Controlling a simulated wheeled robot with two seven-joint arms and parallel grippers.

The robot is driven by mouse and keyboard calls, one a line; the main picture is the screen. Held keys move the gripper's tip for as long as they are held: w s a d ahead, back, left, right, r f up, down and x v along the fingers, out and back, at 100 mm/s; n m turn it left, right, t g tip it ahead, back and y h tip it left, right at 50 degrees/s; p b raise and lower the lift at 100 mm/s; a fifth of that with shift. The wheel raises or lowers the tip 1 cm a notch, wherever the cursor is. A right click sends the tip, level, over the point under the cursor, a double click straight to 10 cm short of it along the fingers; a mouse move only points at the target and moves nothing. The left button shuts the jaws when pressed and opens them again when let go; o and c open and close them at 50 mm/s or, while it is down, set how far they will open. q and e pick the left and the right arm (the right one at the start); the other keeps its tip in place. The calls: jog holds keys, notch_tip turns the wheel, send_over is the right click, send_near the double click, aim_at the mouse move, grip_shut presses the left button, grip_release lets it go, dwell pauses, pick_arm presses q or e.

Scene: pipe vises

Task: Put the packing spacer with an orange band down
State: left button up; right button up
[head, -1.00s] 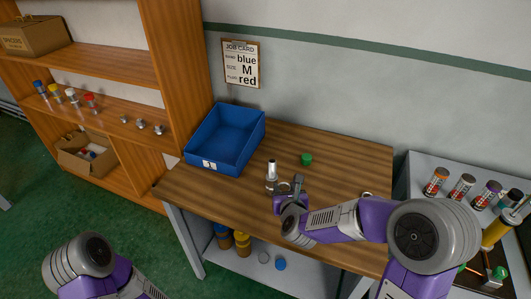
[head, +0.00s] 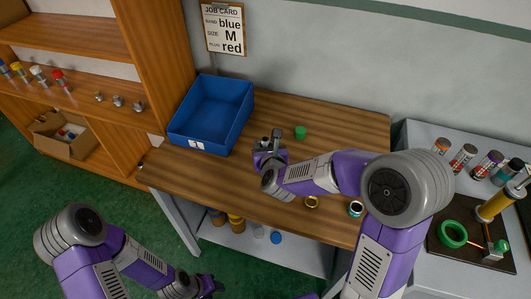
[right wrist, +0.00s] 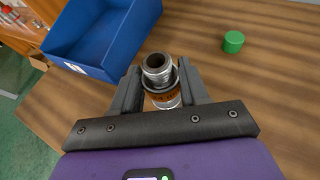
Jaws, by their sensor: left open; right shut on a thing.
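The packing spacer with an orange band (right wrist: 163,98) is a metal cylinder with a threaded, open top. It stands about upright between the fingers of my right gripper (right wrist: 160,88), which is shut on it. In the head view my right gripper (head: 270,148) is over the wooden table, just right of the blue bin; the hand mostly hides the spacer there. I cannot tell whether its base touches the table. My left gripper (head: 208,286) is open and empty, low in front of the table.
The blue bin (head: 212,113) stands left on the table (head: 345,130). A green cap (head: 300,132) is behind and right of my right gripper. A grey side table (head: 420,140) holds several bottles.

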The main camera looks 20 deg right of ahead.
notch_tip(320, 180, down, 3)
jog(key=shift+r, duration=0.3)
jog(key=shift+b, duration=0.45)
jog(key=o, duration=1)
jog(key=shift+o, duration=0.2)
